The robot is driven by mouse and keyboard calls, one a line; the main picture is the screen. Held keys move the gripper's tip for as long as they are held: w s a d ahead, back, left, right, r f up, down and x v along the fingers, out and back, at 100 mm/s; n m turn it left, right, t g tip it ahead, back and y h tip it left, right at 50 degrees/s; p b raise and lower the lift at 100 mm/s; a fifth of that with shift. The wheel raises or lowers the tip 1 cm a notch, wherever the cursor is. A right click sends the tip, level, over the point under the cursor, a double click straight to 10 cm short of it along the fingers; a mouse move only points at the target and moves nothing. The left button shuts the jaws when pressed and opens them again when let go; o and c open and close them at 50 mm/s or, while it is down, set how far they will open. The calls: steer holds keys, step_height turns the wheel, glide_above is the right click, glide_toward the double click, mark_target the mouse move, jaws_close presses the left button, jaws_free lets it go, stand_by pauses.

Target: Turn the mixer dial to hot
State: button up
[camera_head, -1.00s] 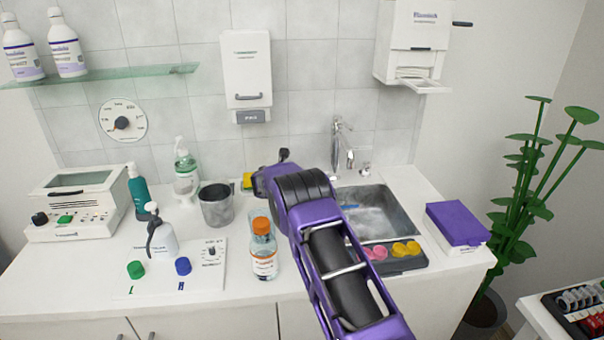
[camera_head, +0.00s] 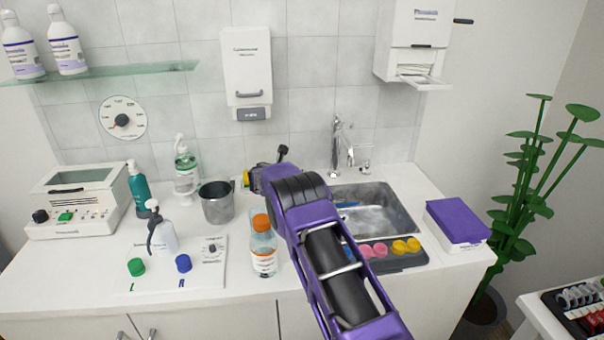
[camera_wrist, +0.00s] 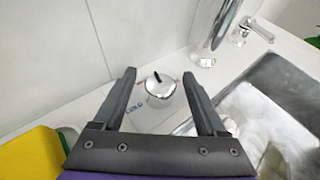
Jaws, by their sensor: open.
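The mixer dial (camera_wrist: 160,91) is a round chrome knob with a dark pointer mark, seen in the wrist view on a pale plate. The mark points up and slightly left in that picture. Blue lettering that seems to read COLD is on the plate at the knob's lower left, and a small reddish mark is at its upper right. My gripper (camera_wrist: 159,74) is open, with one finger to each side of the knob. I see gaps between the fingers and the knob; contact is not visible. In the head view my arm hides the dial.
The chrome tap (camera_head: 337,147) and steel sink (camera_head: 385,212) are right of my gripper. A yellow sponge (camera_wrist: 28,155) is at its lower left in the wrist view. A metal cup (camera_head: 217,203) and an orange-capped bottle (camera_head: 263,250) stand left of my arm.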

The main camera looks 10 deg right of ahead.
steer(key=v, duration=1.7)
steer(key=shift+s+a, duration=0.15)
steer(key=shift+s, duration=0.05)
steer(key=shift+w, duration=0.1)
